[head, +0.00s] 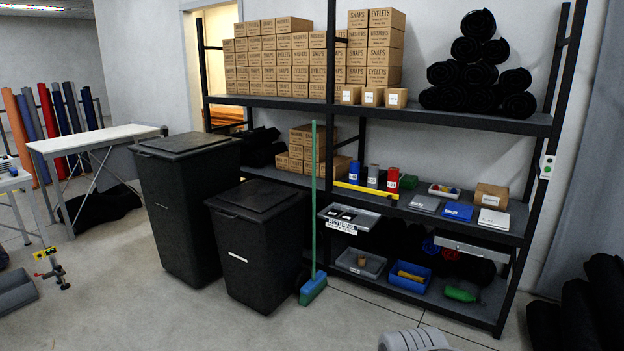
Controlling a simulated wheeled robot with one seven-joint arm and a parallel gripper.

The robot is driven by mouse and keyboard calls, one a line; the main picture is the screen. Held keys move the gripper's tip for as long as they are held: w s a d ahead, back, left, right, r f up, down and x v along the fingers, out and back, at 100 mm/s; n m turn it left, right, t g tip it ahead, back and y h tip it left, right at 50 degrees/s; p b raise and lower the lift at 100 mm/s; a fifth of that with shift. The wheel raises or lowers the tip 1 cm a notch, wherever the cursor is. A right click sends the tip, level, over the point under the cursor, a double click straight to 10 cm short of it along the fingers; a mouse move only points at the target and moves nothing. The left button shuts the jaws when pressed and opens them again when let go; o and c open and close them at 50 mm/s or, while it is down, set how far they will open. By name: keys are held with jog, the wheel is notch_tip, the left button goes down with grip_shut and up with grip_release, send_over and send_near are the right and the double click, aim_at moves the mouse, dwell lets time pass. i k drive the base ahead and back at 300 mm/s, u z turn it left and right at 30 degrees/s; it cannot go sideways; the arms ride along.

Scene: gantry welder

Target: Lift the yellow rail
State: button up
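A thin yellow rail (366,190) runs along the front edge of the middle shelf of the black rack, tilting slightly down to the right in the picture. It lies in front of a blue, a grey and a red cylinder. A grey tray with a white label is just below it. No fingers of my gripper show, so I cannot see whether it is open or shut.
The black shelf rack (430,118) holds boxes, dark rolls and small bins. Two black lidded bins (185,205) (262,245) and a green-handled broom (314,200) stand before its left part. A grey-white ribbed object (413,340) shows at the bottom edge.

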aim_at(389, 196)
jog(key=u, duration=0.4)
jog(key=i, duration=2)
jog(key=z, duration=0.9)
jog(key=i, duration=0.5)
jog(key=z, duration=0.25)
